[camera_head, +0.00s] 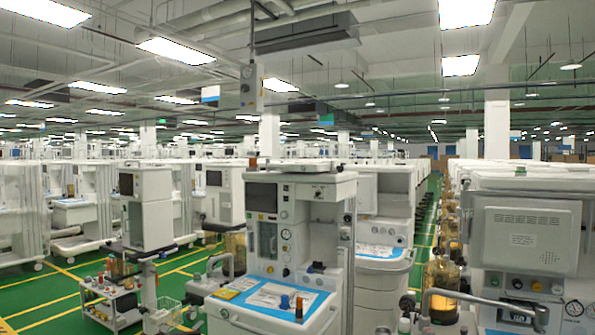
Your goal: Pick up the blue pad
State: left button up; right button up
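A blue pad (318,306) with a paler printed middle lies flat on the work surface of the anaesthesia cart (284,205) in the centre foreground. Similar blue-and-white pads lie on the cart behind to the right (380,251) and at the bottom of the right cart. Neither of my grippers is in view.
A large pale cart (530,225) fills the right side. A white trolley (112,301) with small items stands at the lower left beside another tall unit (146,212). Rows of carts fill the hall. Green floor with yellow lines shows at the left and in a narrow aisle right of centre.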

aim_at(284, 304)
jog(key=i+j+u, duration=0.1)
jog(key=i+u, duration=0.2)
jog(key=i, duration=0.75)
